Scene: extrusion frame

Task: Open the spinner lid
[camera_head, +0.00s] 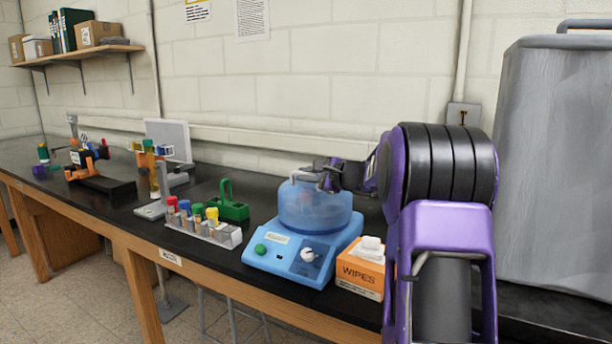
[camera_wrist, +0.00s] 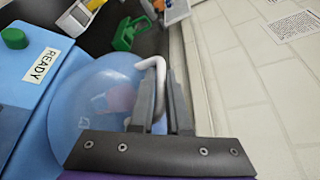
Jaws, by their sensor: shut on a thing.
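The spinner is a light blue machine (camera_head: 302,256) on the black bench, with a green button and a white knob on its front. Its lid (camera_head: 318,212) is a translucent blue dome that appears to sit down on the base; it fills much of the left of the wrist view (camera_wrist: 85,115). A pale bent handle (camera_wrist: 150,64) rises from the lid. My gripper (camera_head: 324,173) reaches in from the right at the top of the lid. In the wrist view, its fingers (camera_wrist: 164,88) are shut on the handle, hiding part of it.
An orange wipes box (camera_head: 360,272) stands right of the spinner, close to my arm. The wall is close behind, and a large grey covered object (camera_head: 560,170) is at right.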

